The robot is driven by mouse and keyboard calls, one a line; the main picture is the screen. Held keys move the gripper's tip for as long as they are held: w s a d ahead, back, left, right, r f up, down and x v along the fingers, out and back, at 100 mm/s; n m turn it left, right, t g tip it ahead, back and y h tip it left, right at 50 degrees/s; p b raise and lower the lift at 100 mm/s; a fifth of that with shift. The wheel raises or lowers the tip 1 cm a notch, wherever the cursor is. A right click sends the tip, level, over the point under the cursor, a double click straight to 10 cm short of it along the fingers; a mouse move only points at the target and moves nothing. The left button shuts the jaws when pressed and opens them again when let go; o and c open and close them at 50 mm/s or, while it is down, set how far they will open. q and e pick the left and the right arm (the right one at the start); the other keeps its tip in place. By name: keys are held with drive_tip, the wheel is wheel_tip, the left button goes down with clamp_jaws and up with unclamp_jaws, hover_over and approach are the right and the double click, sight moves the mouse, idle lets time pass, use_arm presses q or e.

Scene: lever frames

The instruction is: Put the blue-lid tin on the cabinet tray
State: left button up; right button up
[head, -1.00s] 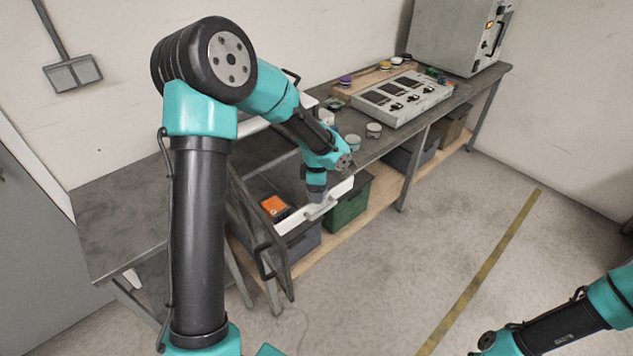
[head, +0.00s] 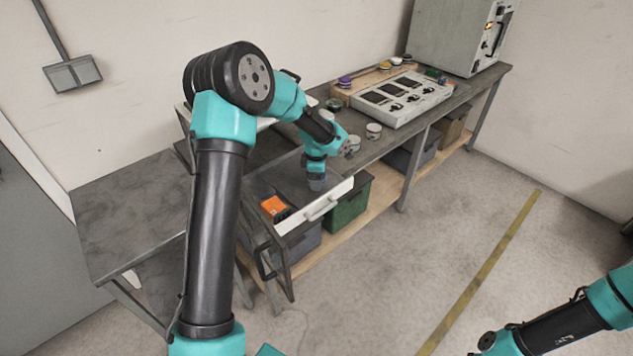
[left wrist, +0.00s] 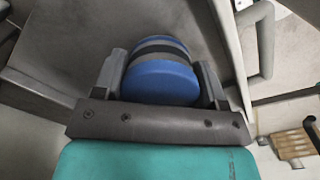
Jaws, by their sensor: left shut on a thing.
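The blue-lid tin (left wrist: 160,80) is between the two fingers of my left gripper (left wrist: 164,82) in the left wrist view, with its blue lid facing the camera. A grey and black band shows around its side. In the head view my left gripper (head: 317,184) points down over the open drawer (head: 330,205), just behind its white front; the tin is hidden there. My left gripper is shut on the tin. I cannot tell which surface is the cabinet tray. My right arm shows at lower right, but its gripper is out of the picture.
An orange-topped box (head: 273,206) lies in the drawer, left of my gripper. A white tin (head: 374,130) and a grey panel device (head: 402,98) stand on the bench. A green crate (head: 347,207) is below. The left tabletop (head: 125,215) is bare.

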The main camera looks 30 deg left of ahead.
use_arm(q)
drive_tip(key=shift+f, duration=0.95)
drive_tip(key=shift+f, duration=0.2)
drive_tip(key=o, duration=1)
drive_tip(key=shift+r, duration=0.15)
wheel_tip(320, 180, up, 12)
drive_tip(key=shift+r, duration=0.1)
